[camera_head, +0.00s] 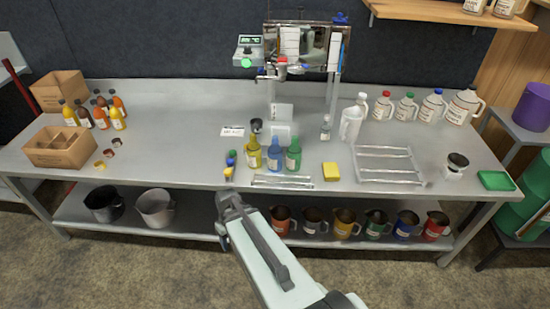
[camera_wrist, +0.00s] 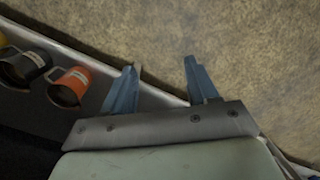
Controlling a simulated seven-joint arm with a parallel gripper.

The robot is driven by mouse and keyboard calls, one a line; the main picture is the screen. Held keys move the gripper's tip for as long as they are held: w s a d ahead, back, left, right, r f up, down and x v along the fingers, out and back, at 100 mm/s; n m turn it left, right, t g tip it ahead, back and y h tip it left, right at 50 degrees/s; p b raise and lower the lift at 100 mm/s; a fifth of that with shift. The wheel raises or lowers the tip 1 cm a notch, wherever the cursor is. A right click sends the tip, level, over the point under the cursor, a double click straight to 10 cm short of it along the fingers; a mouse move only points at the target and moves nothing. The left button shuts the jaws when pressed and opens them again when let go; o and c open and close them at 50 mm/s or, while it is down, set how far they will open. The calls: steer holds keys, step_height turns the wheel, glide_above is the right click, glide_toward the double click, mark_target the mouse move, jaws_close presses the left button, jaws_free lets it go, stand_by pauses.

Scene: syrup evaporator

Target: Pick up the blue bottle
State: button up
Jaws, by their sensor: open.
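The blue bottle (camera_head: 274,155) stands upright on the steel table, between a yellow bottle (camera_head: 253,154) on its left and a green bottle (camera_head: 293,155) on its right. My gripper (camera_head: 228,197) is at the table's front edge, below and left of the blue bottle and apart from it. In the wrist view my gripper's two blue-grey fingers (camera_wrist: 158,80) are spread with nothing between them. The blue bottle is not in the wrist view, which shows the floor and part of the lower shelf.
A wire rack (camera_head: 283,182) lies just in front of the bottles, and a yellow sponge (camera_head: 331,171) is to their right. Small coloured caps (camera_head: 231,160) lie to their left. Several coloured jugs (camera_head: 345,222) stand on the lower shelf. The table's left middle (camera_head: 180,165) is clear.

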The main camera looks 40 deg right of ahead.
steer(key=w+d+r+t, duration=0.2)
steer(key=w+d+r, duration=0.4)
steer(key=r, duration=0.4)
steer(key=w+d+r+t, duration=0.2)
steer(key=w+d+r, duration=0.1)
steer(key=d+r, duration=0.65)
steer(key=s+d+r+m+t+h, duration=0.1)
steer(key=s+d+r, duration=0.1)
steer(key=d+r, duration=0.55)
steer(key=s+d+r+m+h, duration=0.15)
steer(key=d+r, duration=0.35)
steer(key=r, duration=0.6)
glide_above(275, 138)
steer(key=s+a, duration=0.1)
steer(key=s, duration=0.2)
steer(key=f, duration=0.7)
steer(key=shift+w+a+f, duration=0.1)
steer(key=shift+a+f, duration=0.1)
steer(key=shift+w+x, duration=0.2)
steer(key=shift+x, duration=2.4)
steer(key=shift+d+r, duration=0.1)
steer(key=shift+d, duration=0.05)
steer(key=shift+c, duration=0.2)
jaws_close()
